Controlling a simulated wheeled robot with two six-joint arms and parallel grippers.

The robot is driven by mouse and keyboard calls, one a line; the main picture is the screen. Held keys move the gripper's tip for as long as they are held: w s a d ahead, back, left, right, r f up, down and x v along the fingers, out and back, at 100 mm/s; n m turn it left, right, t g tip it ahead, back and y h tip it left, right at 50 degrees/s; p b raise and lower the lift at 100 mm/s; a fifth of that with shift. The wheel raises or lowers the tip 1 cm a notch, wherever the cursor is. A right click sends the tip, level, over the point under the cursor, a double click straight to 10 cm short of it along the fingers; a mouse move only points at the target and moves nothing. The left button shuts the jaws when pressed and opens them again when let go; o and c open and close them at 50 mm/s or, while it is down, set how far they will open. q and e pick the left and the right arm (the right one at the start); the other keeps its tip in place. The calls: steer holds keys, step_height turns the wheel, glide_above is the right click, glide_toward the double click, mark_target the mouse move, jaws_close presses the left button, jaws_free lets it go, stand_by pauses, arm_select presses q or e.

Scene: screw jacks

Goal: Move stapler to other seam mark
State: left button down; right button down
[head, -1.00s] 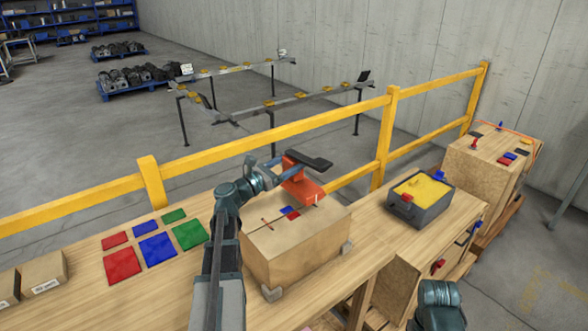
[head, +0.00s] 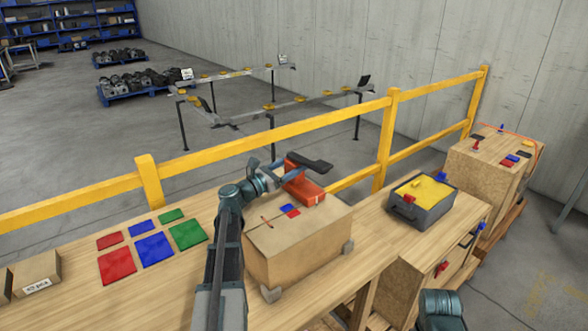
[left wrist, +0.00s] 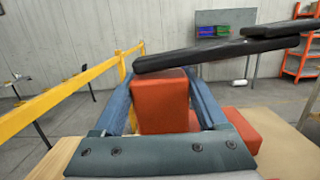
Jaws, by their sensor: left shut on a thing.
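The stapler (head: 304,190) is orange-red with a black handle. It stands roughly level at the back right of the cardboard box's (head: 297,255) top; I cannot tell if its base touches the box. My left gripper (head: 284,173) is shut on its upright body, whose handle juts to the right. In the left wrist view, both blue-grey fingers flank the orange body (left wrist: 162,102) below the black handle. A blue mark (head: 286,209) and a red mark (head: 293,214) lie on the box top, just in front of the stapler. A short red line (head: 266,222) shows further left along the seam.
Red, blue and green squares (head: 154,247) lie on the wooden bench left of the box. A grey bin (head: 424,209) with yellow contents stands to the right. A yellow railing (head: 275,134) runs behind the bench. Part of my right arm shows at bottom right.

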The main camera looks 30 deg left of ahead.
arm_select(q)
steer(key=shift+r, duration=0.1)
jaws_free()
steer(key=shift+s, duration=0.15)
steer(key=b+v, duration=0.2)
steer(key=v, duration=0.9)
steer(key=shift+s+a, duration=0.2)
steer(key=shift+s, duration=0.15)
